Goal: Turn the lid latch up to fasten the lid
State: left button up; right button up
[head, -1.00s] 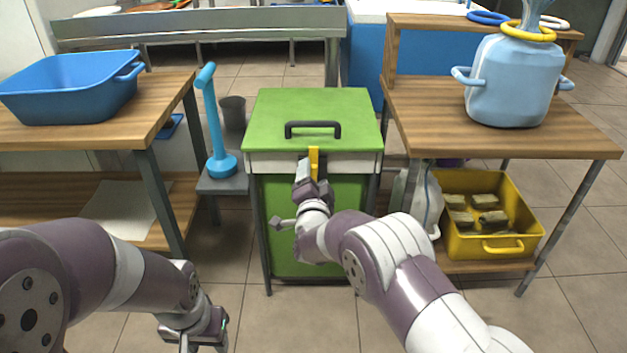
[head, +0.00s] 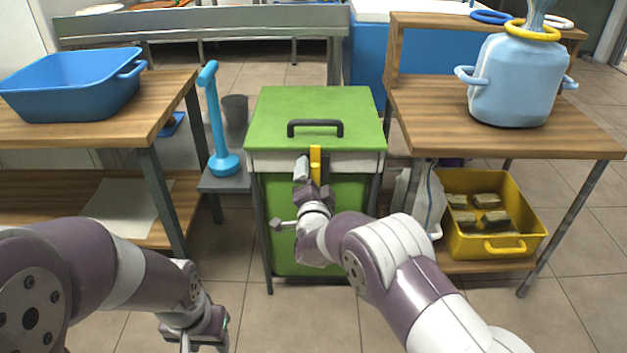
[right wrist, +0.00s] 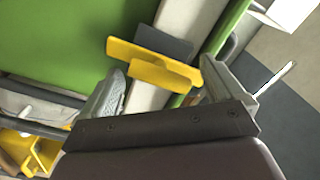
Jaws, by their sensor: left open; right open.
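The green press box (head: 318,225) stands in the middle of the head view under a green lid (head: 270,110) with a dark handle (head: 315,128). The lid lies flat on the box. The yellow latch (head: 315,156) is at the front edge, just below the lid; part of it stands upright. In the right wrist view the latch (right wrist: 150,66) shows yellow plates beside a dark grey plate. My right gripper (head: 313,183) is open at the latch, with a finger on either side (right wrist: 163,78); I cannot tell whether they touch it. My left gripper (head: 205,335) is open and empty, low at the left.
A wooden table with a blue basin (head: 75,85) is at the left, and a blue plunger-like tool (head: 217,125) stands beside the box. At the right, a wooden table holds a light-blue jug (head: 515,85); a yellow crate (head: 490,240) sits below. The floor in front is clear.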

jog(key=s+p, duration=0.5)
jog(key=s, duration=0.7)
jog(key=shift+s, duration=0.3)
